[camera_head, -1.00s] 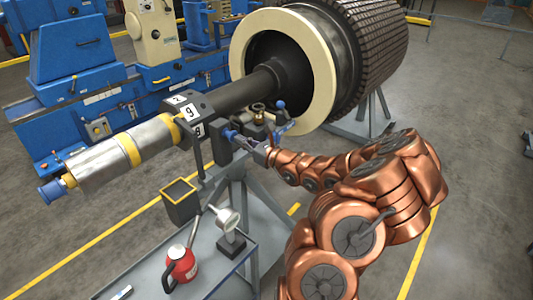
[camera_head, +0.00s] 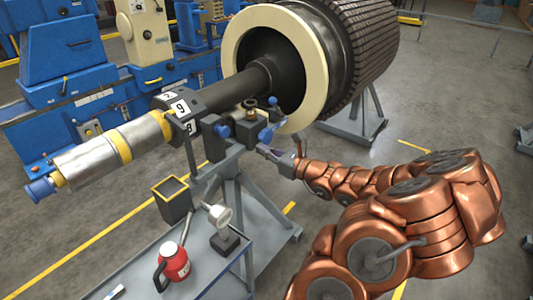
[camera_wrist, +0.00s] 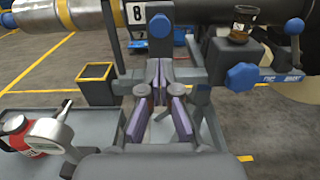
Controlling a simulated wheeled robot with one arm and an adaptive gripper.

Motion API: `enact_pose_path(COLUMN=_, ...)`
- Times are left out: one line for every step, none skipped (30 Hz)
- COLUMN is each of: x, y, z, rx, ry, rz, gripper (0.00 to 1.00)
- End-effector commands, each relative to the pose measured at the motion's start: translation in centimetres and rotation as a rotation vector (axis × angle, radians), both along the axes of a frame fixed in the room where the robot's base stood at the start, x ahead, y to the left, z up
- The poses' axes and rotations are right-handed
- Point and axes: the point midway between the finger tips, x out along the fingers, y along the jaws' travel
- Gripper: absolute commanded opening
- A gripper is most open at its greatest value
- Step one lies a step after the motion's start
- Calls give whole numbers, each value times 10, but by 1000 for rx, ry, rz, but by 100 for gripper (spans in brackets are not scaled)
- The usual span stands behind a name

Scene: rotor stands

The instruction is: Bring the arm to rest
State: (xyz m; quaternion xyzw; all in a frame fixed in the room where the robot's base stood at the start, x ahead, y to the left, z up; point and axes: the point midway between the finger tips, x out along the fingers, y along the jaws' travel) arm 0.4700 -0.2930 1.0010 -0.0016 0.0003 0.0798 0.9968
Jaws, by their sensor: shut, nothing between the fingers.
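My gripper (camera_head: 264,151) is in front of the rotor stand (camera_head: 232,168), just right of the stand's upright and below the blue knobs (camera_head: 222,129). In the wrist view my gripper's fingers (camera_wrist: 159,74) point forward with their tips close together and hold nothing. My copper-coloured arm stretches from the lower right of the head view toward the stand. A blue knob (camera_wrist: 242,77) shows to the right of the fingers in the wrist view. I cannot tell the exact gap between the fingertips and the stand.
The rotor (camera_head: 215,96) lies on the stands. Blue machinery (camera_head: 72,60) fills the back left. Open floor lies at the right.

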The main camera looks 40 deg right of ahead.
Motion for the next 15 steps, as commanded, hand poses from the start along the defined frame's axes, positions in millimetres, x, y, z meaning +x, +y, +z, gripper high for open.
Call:
enact_pose_path(x=-3, y=-1, z=0, rx=0, ry=0, rz=-1, gripper=0)
enact_pose_path(x=-5, y=-1, z=0, rx=0, ry=0, rz=-1, gripper=0)
enact_pose_path(x=-6, y=-1, z=0, rx=1, ry=-1, rz=-1, gripper=0)
enact_pose_path(x=-7, y=-1, z=0, rx=1, ry=0, rz=-1, gripper=0)
enact_pose_path(x=-8, y=-1, z=0, rx=1, ry=-1, rz=-1, gripper=0)
enact_pose_path(x=-9, y=-1, z=0, rx=2, ry=-1, rz=0, gripper=0)
enact_pose_path(x=-9, y=-1, z=0, rx=2, ry=-1, rz=0, gripper=0)
enact_pose_path(x=-9, y=-1, z=0, rx=2, ry=-1, rz=1, gripper=0)
enact_pose_path(x=-9, y=-1, z=0, rx=2, ry=-1, rz=1, gripper=0)
enact_pose_path(x=-9, y=-1, z=0, rx=2, ry=-1, rz=1, gripper=0)
enact_pose_path(x=-9, y=-1, z=0, rx=2, ry=-1, rz=1, gripper=0)
enact_pose_path(x=-9, y=-1, z=0, rx=2, ry=-1, rz=1, gripper=0)
enact_pose_path(x=-9, y=-1, z=0, rx=2, ry=-1, rz=2, gripper=0)
enact_pose_path(x=-9, y=0, z=0, rx=0, ry=0, rz=4, gripper=0)
enact_pose_path(x=-8, y=3, z=1, rx=-7, ry=-1, rz=11, gripper=0)
